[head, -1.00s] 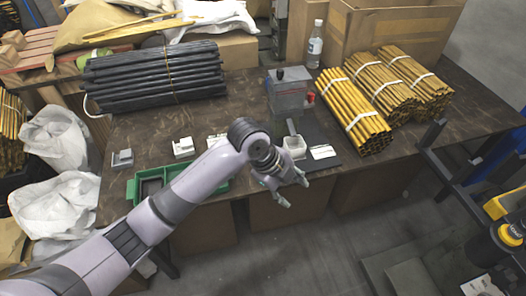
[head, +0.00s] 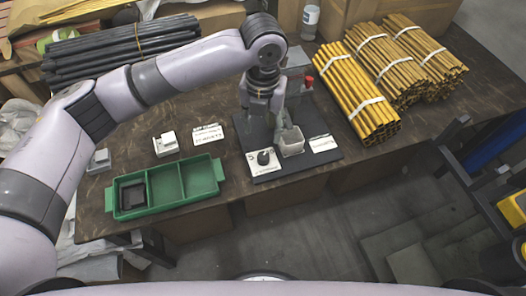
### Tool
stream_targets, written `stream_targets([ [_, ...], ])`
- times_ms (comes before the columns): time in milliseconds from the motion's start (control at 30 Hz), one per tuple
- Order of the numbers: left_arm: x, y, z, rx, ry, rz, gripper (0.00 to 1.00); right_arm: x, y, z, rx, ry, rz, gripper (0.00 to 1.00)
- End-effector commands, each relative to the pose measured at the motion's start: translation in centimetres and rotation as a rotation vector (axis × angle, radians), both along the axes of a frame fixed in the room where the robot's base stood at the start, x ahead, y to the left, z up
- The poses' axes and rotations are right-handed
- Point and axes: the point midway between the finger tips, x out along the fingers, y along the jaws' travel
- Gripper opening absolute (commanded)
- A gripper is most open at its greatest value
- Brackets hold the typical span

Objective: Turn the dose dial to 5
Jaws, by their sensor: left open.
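The dose dial is a small black knob (head: 263,157) on a white marked card or plate at the front left of the dark base (head: 268,176). I cannot read its setting. The grey press (head: 296,88) stands at the back of this base, partly hidden by my arm. A pale square cup (head: 291,141) sits in front of it. My left gripper (head: 261,112) points down over the base, open and empty, above and behind the dial and apart from it. My right gripper is not in view.
A green tray (head: 200,181) with compartments lies at the table's front left, a black item in its left compartment. Small grey-white blocks (head: 166,145) and a label card (head: 208,134) lie behind. Bundles of tan rods (head: 358,92) lie right; dark rods (head: 100,52) lie back left.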

Motion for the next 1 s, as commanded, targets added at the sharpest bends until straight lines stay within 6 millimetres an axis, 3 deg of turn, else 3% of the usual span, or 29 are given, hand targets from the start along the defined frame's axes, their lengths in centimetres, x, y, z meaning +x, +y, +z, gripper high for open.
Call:
stream_targets([
  [300,-0.1,0.0,-7.2,0.001,0.003,0.002,0.47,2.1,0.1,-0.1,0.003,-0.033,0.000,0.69],
  [500,0.0,0.0,-10.5,-0.001,0.001,0.001,0.47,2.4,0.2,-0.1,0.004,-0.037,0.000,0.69],
  [700,0.0,0.0,-12.0,-0.001,-0.001,0.001,0.47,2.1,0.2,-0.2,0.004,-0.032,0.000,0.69],
  [1000,0.0,0.0,-12.2,-0.001,-0.002,0.001,0.47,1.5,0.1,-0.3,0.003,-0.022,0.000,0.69],
])
